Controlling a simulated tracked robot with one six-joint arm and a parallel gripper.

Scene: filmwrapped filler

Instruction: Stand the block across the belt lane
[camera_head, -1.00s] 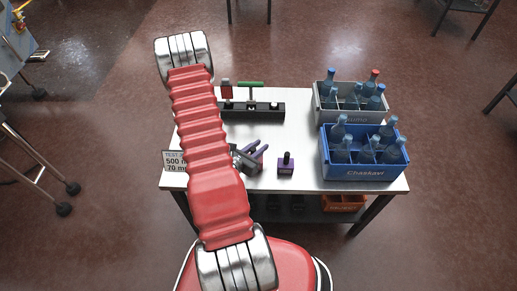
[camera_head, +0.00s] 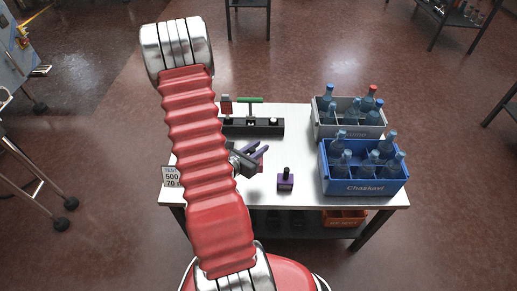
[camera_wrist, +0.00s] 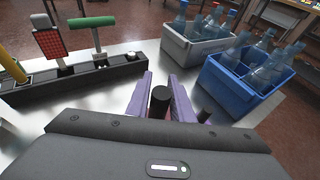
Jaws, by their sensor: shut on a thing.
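My gripper (camera_head: 260,152) is in the air over the white table (camera_head: 300,150), left of the middle. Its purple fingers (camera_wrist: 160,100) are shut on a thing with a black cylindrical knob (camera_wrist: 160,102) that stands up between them. The rest of the held thing is hidden behind the gripper body in the wrist view and is unclear in the head view. A small purple block with a black knob (camera_head: 285,180) stands upright on the table right of my gripper; its knob (camera_wrist: 206,103) shows beside the right finger. I cannot make out a belt lane.
Behind my gripper is a black rack (camera_head: 262,127) with a green-handled tool (camera_head: 250,100) and a red tool (camera_wrist: 50,42). On the right stand a grey crate (camera_head: 350,131) and a blue crate (camera_head: 365,187) of bottles.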

